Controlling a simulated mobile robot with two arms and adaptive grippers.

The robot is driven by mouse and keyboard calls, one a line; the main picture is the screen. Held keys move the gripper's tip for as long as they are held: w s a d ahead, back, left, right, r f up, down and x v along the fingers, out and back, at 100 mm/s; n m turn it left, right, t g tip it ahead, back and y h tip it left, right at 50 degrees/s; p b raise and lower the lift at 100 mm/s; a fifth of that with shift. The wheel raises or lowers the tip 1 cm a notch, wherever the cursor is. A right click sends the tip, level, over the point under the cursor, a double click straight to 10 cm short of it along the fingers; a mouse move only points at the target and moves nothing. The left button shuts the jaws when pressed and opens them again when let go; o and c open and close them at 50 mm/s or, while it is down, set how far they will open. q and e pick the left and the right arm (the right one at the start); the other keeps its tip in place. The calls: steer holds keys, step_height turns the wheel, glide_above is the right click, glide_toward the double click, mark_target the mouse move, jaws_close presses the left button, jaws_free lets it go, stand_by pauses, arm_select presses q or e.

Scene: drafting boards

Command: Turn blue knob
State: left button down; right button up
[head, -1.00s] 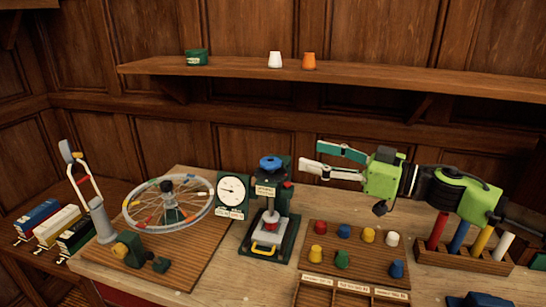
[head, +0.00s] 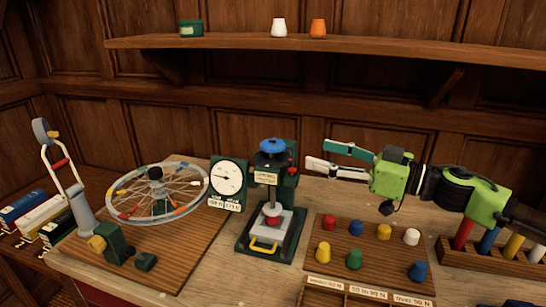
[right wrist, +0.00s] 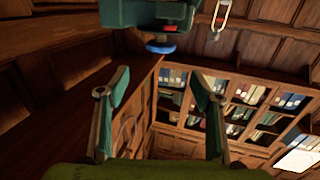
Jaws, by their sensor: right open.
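The blue knob (head: 272,146) is a round disc on top of a dark green press (head: 286,190) on the bench. A red block sits under the press, on a grey plate with a yellow handle. My right gripper (head: 317,154) is open and empty, just right of the knob at about its height, with its fingers pointing left. A gap shows between fingertips and knob. In the right wrist view, the blue knob (right wrist: 161,48) appears above and between the spread fingers (right wrist: 158,82), beyond their tips. My left gripper is not in view.
A round white dial (head: 229,178) stands left of the press, beside a spoked wheel (head: 157,194). A board with coloured pegs (head: 340,240) lies in front of my right arm. A rack of coloured rods (head: 490,258) is at right. A shelf (head: 360,44) runs behind.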

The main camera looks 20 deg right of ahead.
mark_target(272, 142)
steer(key=p+x, duration=0.2)
steer(key=x, duration=0.2)
steer(key=p+x, duration=0.2)
steer(key=x, duration=0.2)
steer(key=p+x, duration=0.2)
steer(key=x, duration=0.2)
steer(key=shift+f, duration=0.4)
steer(key=shift+p+x, duration=0.4)
steer(key=shift+x, duration=0.5)
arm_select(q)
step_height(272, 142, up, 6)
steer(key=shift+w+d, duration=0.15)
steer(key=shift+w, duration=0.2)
arm_select(e)
steer(key=shift+f, duration=0.1)
steer(key=c, duration=1.1)
